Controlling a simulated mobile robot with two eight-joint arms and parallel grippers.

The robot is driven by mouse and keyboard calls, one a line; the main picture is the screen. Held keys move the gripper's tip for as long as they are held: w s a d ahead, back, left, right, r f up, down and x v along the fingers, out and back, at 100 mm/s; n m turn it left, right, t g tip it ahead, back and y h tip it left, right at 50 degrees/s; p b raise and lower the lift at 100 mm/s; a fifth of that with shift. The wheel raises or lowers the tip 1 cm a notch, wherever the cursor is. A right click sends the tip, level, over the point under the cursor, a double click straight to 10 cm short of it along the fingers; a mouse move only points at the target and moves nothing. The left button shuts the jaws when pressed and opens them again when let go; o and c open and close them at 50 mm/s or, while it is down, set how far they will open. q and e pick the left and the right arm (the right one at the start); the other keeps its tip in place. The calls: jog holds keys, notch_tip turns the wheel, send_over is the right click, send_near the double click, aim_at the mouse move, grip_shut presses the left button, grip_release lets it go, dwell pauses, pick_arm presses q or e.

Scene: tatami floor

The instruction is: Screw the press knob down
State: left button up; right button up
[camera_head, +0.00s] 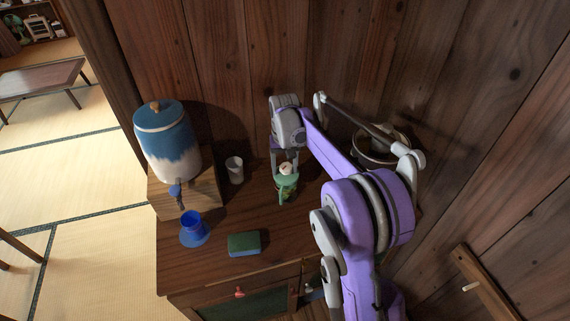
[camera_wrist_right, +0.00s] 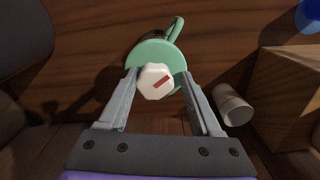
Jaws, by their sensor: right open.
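The press is a light green device (camera_head: 287,184) standing on the wooden cabinet top, with a handle at its side. It also shows in the right wrist view (camera_wrist_right: 150,54). Its pale knob (camera_head: 286,169) sits on top; in the right wrist view the knob (camera_wrist_right: 155,81) is white and faceted with a red mark. My right gripper (camera_head: 285,156) is above the press, pointing down. In the right wrist view its open fingers (camera_wrist_right: 159,75) are on either side of the knob; I cannot tell whether either touches it. My left gripper is not in view.
A blue-and-white dispenser (camera_head: 166,143) stands on a wooden box (camera_head: 205,192) at the left. A white cup (camera_head: 235,170), a blue cup (camera_head: 193,228) and a green sponge-like block (camera_head: 244,244) are nearby. A round bowl (camera_head: 375,151) is partly hidden behind my right arm. A plank wall closes the back.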

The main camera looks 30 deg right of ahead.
aim_at(285, 165)
jog(key=shift+w+d+r, duration=0.2)
jog(key=shift+d+r, duration=0.05)
jog(key=shift+r, duration=0.15)
notch_tip(285, 165, up, 7)
jog(key=p, duration=0.3)
jog(key=shift+r+p, duration=0.2)
jog(key=shift+p, duration=0.2)
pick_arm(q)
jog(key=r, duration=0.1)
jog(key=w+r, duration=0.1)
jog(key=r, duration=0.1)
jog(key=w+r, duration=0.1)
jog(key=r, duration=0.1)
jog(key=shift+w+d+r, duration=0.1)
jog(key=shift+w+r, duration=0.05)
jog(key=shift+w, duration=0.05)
